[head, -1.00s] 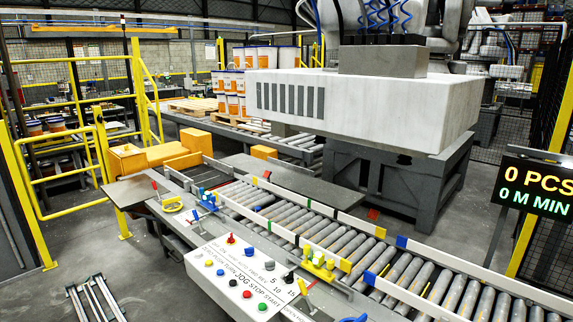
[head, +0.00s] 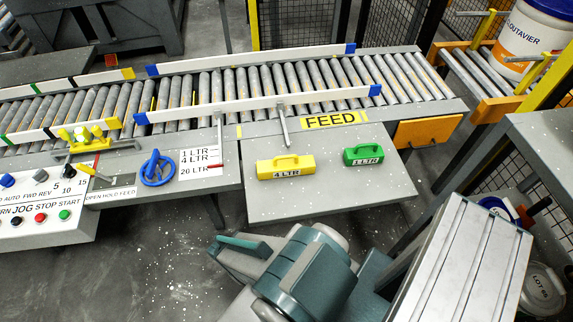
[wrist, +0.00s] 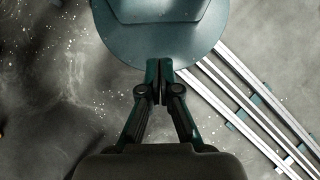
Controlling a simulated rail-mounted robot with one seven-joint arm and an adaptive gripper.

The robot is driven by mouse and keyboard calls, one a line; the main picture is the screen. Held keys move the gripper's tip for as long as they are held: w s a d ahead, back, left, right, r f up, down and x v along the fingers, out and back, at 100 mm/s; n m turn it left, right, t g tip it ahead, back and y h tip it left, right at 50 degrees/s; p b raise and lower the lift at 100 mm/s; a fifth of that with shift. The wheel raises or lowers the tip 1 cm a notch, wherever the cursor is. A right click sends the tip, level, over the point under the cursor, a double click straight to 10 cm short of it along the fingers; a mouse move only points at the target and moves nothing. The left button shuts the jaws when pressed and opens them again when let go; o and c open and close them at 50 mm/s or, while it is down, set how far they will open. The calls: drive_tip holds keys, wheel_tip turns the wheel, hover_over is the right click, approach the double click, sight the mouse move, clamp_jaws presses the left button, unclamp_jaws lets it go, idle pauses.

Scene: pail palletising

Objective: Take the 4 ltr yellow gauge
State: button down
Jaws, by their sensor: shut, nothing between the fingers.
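The yellow gauge (head: 286,167), marked 4 LTR, sits on the grey shelf (head: 330,203) below the FEED label in the head view. It has a handle on top and its label faces me. A green gauge (head: 363,156), marked 1 LTR, sits to its right, apart from it. My gripper (wrist: 159,80) is shut and empty in the wrist view, with one of my own teal parts beyond it. The wrist view shows floor and metal rails, with no gauge. In the head view my arm is folded below the shelf, and the gripper cannot be made out clearly.
A roller conveyor (head: 270,92) with white guide rails (head: 262,103) runs behind the shelf. A blue knob (head: 157,168) and a button panel (head: 38,207) are at left. A white pail (head: 527,45) stands at upper right.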

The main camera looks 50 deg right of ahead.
drive_tip(key=c, duration=1.9)
unclamp_jaws()
drive_tip(key=o, duration=1.5)
drive_tip(key=shift+o, duration=0.2)
